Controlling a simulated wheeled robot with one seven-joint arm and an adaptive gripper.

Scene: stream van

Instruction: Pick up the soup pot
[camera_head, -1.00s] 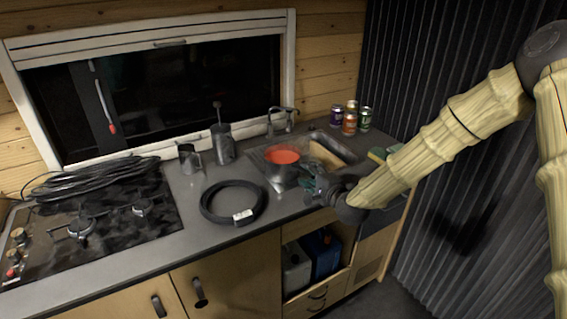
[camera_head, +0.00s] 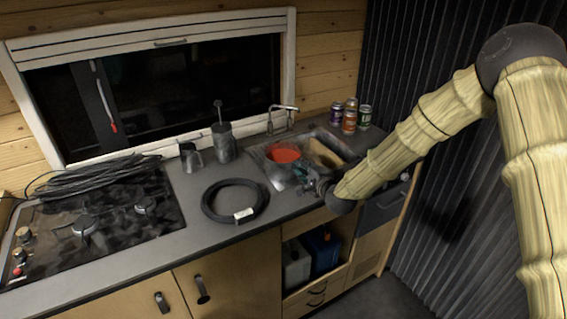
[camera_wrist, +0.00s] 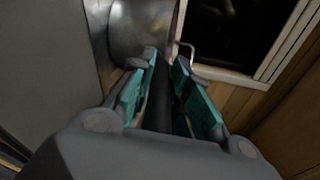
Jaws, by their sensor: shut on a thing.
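The soup pot (camera_head: 284,153) is at the sink, with red soup showing inside its rim. In the head view its lower part is hard to make out, so I cannot tell whether it touches the sink. My gripper (camera_head: 311,180) is at the near right side of the pot. In the wrist view, the steel pot wall (camera_wrist: 140,28) is just beyond the fingertips. The teal-padded fingers of my gripper (camera_wrist: 163,80) are shut on the pot's dark handle (camera_wrist: 162,105), which runs between them.
The sink (camera_head: 325,152) has a faucet (camera_head: 281,117) behind it. Several cans (camera_head: 349,118) stand at the back right. A coiled black cable (camera_head: 233,202), a metal jug (camera_head: 190,157) and a tall canister (camera_head: 223,142) are left of the sink. The stove (camera_head: 90,222) is farther left.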

